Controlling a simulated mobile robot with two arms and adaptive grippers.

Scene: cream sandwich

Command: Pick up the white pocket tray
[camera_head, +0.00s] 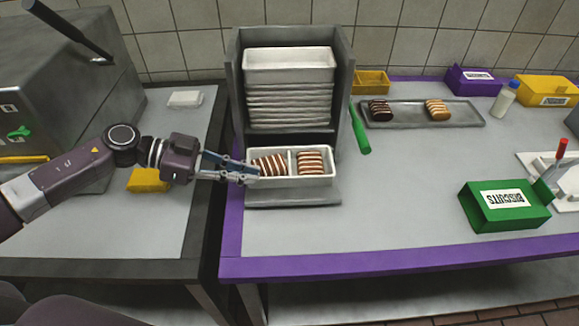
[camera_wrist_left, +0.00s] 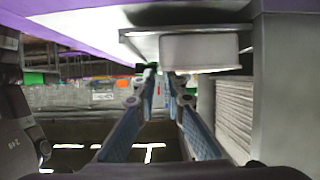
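The white pocket tray (camera_head: 321,182) sits level on the grey ledge at the foot of the dispenser. It has two compartments, each with striped brown and white biscuits (camera_head: 310,162). The tray also shows in the left wrist view (camera_wrist_left: 205,50). My left gripper (camera_head: 254,174) is at the tray's left end, and its fingertips overlap the end wall. In the left wrist view the fingertips (camera_wrist_left: 160,71) come close together with a narrow gap beside the tray. Whether they press on the wall is not clear. My right gripper is not in view.
The grey dispenser (camera_head: 236,100) with stacked white trays (camera_head: 290,92) stands behind. A green handle (camera_head: 359,130) is at its right. A grey tray (camera_head: 460,118) with biscuits lies at the back. A green biscuits box (camera_head: 480,215) stands at the right. The table's front middle is clear.

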